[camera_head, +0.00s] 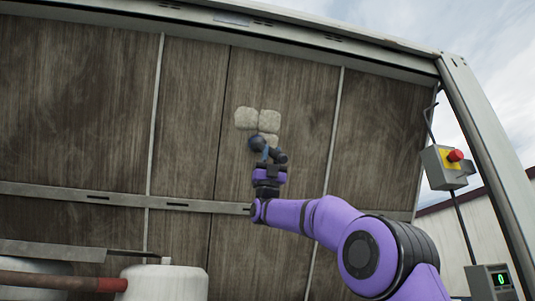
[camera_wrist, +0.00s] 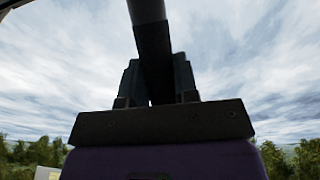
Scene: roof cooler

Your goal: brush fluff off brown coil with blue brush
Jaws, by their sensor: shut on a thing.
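The brown coil (camera_head: 190,110) is a large, streaked upright face split into panels by pale vertical strips. Several pale, blocky patches of fluff (camera_head: 245,118) sit close together on its middle panel. My gripper (camera_head: 269,164) is just below the fluff, shut on the handle of the blue brush (camera_head: 257,143). The brush's rounded dark-blue head is at the lower edge of the fluff and partly covers it. I cannot tell whether it touches the coil. In the wrist view the dark handle (camera_wrist: 151,40) rises from between the fingers (camera_wrist: 157,85); the brush head is out of sight.
A control box with a red button (camera_head: 455,156) hangs on the right post. A box with a green display (camera_head: 495,282) is below it. A white tank (camera_head: 164,281) and a rusty pipe (camera_head: 60,281) stand at the lower left. A pale rail (camera_head: 110,198) crosses the coil.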

